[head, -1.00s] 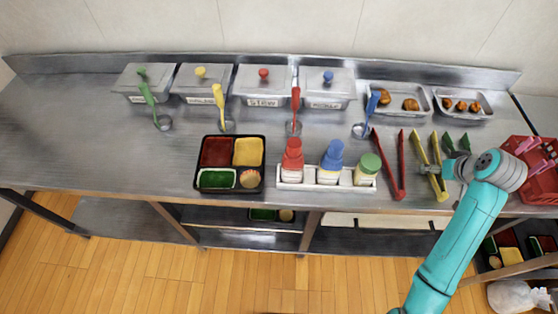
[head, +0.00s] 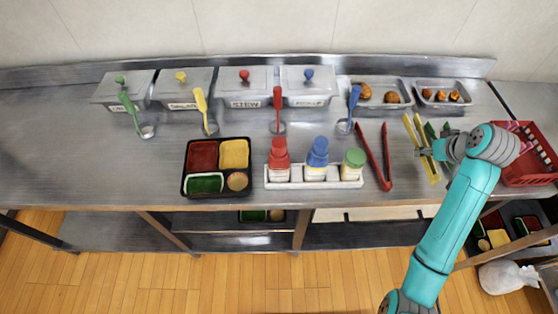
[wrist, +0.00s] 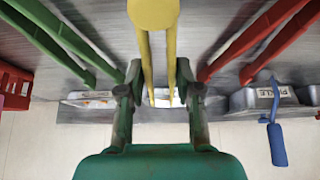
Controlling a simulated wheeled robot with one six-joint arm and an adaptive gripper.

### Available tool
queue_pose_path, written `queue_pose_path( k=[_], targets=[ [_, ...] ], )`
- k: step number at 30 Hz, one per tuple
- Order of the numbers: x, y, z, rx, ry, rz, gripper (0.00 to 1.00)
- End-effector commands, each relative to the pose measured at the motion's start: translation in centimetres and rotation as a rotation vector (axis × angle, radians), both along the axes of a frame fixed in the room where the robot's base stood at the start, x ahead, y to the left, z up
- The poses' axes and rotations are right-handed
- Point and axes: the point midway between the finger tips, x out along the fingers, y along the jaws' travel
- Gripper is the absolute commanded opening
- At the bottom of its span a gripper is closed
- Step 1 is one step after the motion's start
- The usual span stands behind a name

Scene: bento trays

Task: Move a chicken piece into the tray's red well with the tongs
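The bento tray (head: 186,171) is black with red (head: 203,155), yellow, green and small round tan wells; its red well, at back left, looks empty. Brown food pieces lie in two metal pans at the back right, larger ones (head: 392,97) in the left pan and smaller ones (head: 441,95) in the right; I cannot tell which are chicken. My gripper (head: 426,152) is at the yellow tongs (head: 409,127). In the wrist view its fingers (wrist: 160,85) close on both legs of the yellow tongs (wrist: 154,14), which look squeezed and slightly raised.
Red tongs (head: 386,150) lie left of my gripper and green tongs (wrist: 60,40) on its other side. A red basket (head: 530,165) is at the right. A bottle rack (head: 313,185), ladles and lidded containers (head: 244,88) stand left. Bare counter lies around the bento tray.

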Motion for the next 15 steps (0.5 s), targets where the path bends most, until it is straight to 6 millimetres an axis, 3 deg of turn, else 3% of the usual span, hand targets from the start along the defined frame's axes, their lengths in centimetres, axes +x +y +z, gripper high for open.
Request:
queue_pose_path(
  k=[15],
  targets=[
    [0.0, 0.0, 4.5, -0.001, -0.001, -0.001, 0.29]
  ],
)
